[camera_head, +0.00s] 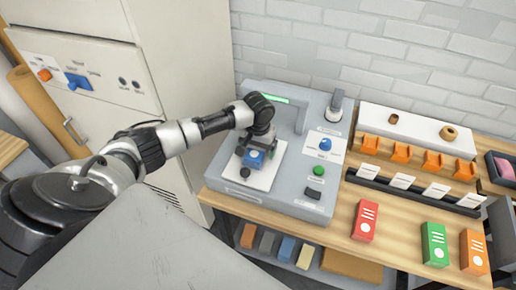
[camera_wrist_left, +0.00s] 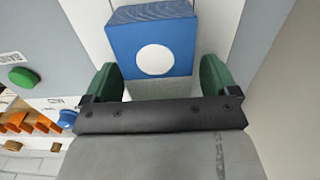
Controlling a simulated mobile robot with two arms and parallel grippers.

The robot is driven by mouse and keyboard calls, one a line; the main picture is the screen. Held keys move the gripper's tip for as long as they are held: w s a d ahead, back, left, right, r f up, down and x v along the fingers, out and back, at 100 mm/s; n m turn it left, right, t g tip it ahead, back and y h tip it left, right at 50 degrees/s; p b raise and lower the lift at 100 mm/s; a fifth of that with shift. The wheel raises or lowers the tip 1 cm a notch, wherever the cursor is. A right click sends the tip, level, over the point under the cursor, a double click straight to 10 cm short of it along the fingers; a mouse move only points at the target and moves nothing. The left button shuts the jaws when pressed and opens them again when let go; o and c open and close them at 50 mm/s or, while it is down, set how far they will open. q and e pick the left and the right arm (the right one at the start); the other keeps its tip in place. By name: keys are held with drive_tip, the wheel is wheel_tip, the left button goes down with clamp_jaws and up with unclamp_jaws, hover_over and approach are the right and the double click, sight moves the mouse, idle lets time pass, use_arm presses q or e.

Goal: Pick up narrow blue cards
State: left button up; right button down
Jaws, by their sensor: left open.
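A narrow blue card box (camera_head: 254,158) with a white circle lies on the white plate of the grey machine. It shows large at the top of the left wrist view (camera_wrist_left: 125,45). My left gripper (camera_head: 258,145) is right over the box. In the left wrist view its two green fingers (camera_wrist_left: 158,82) stand apart, one on each side of the box's near end. Clear gaps show, so the fingers do not appear to grip it. My right gripper is not in view.
The grey machine (camera_head: 225,190) has a blue knob, a green button and a dark switch. To the right, red (camera_head: 365,220), green (camera_head: 434,243) and orange (camera_head: 473,252) boxes stand on the wooden bench, before a rack with white labels (camera_head: 402,181). Several coloured boxes sit on a shelf below.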

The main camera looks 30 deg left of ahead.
use_arm(q)
drive_tip(key=c, duration=1.2)
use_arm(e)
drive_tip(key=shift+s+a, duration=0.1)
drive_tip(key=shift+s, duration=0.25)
use_arm(q)
drive_tip(key=shift+r, duration=0.15)
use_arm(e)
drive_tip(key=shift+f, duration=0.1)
